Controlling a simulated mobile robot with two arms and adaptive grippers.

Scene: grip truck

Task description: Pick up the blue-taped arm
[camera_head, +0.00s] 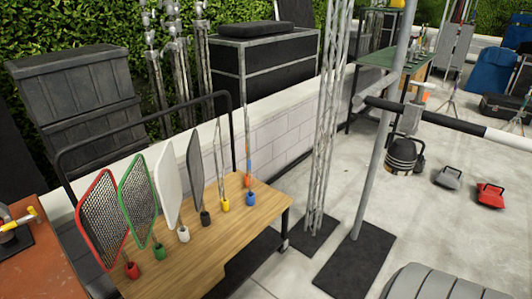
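A row of colour-marked pieces stands upright on a wooden-topped cart (240,232). At the right end of the row is a thin arm with a blue marking at its base (249,199) and an orange stretch higher up. It stands near the cart's back right corner. To its left is a similar thin arm with a yellow base (224,200). Neither of my grippers is in view, and nothing is seen touching the blue-marked arm.
Red-framed (102,220) and green-framed (137,200) mesh flags, a white panel (167,187) and a dark panel (195,172) stand left of the arms. A black rail (145,125) runs behind. A truss (325,130) and grey pole (380,165) stand right of the cart.

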